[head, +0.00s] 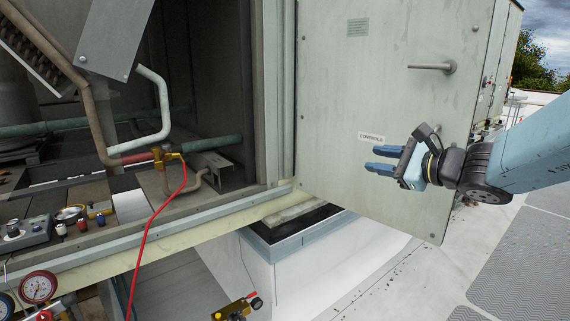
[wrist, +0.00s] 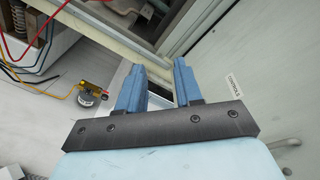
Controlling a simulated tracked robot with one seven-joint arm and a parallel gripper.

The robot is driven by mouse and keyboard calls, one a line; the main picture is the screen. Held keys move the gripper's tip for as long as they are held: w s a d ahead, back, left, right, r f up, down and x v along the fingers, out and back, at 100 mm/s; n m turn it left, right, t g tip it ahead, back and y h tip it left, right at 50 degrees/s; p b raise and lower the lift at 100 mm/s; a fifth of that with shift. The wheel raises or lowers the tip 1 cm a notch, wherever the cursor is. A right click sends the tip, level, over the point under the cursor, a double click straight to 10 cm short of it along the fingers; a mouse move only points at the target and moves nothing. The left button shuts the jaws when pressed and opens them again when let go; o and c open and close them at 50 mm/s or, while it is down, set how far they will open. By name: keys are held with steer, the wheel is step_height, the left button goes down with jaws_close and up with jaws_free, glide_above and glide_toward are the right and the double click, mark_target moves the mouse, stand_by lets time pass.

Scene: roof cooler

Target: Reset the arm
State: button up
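My gripper (head: 381,159) is at the right in the head view, at the end of my blue arm. Its two blue fingers point left, in front of the grey door panel (head: 340,80) marked "CONTROLS". In the wrist view my gripper (wrist: 157,82) shows its two fingers apart, with nothing between them. Beyond the fingertips is the lower frame edge of the open cabinet. I cannot tell how close the fingers are to the door.
The door handle (head: 432,67) sticks out above my gripper. A yellow device (head: 237,307) is low in the middle. Grey walkway mats (head: 525,270) lie at right.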

steer(key=s+a+f+n+g+h, duration=0.1)
steer(key=s+a+f+n+g, duration=0.15)
steer(key=s+n, duration=0.3)
steer(key=s+a+f+n+g+h, duration=0.1)
steer(key=s+a+n+g, duration=0.25)
steer(key=s+n, duration=0.2)
steer(key=s+d+n+g+h, duration=0.1)
steer(key=s+d+n+h, duration=0.5)
steer(key=d+n+h, duration=0.2)
steer(key=shift+d+f, duration=0.25)
steer(key=shift+f, duration=0.2)
steer(key=shift+s, duration=0.1)
